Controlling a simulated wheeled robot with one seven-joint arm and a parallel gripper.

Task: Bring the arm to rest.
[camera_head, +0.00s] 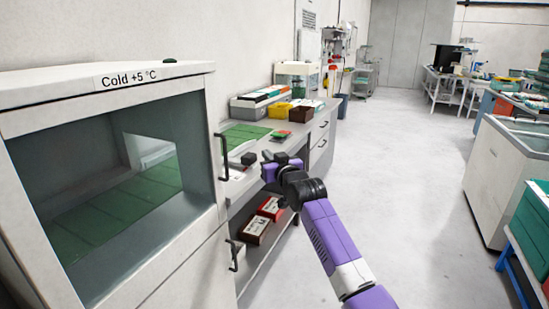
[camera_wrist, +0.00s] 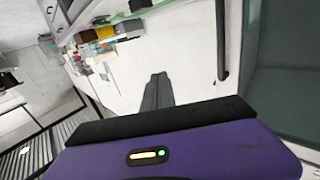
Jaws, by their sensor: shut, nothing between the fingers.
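My purple and black arm reaches forward from the lower right in the head view. My gripper (camera_head: 266,156) is at its far end, in front of the workbench (camera_head: 318,118) and to the right of the cold cabinet (camera_head: 160,82). In the wrist view the dark fingers of my gripper (camera_wrist: 157,92) lie together, with nothing seen between them. The cabinet's dark upright handle (camera_head: 222,156) is left of the gripper in the head view. The handle also shows in the wrist view (camera_wrist: 222,40), to the right of the fingers and apart from them.
A green mat (camera_head: 240,135), a yellow bin (camera_head: 279,110) and a dark bin (camera_head: 301,114) are on the bench. Red-and-white boxes (camera_head: 270,208) are on the shelf below. A white chest (camera_head: 500,180) stands at the right. The grey floor (camera_head: 410,160) between is clear.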

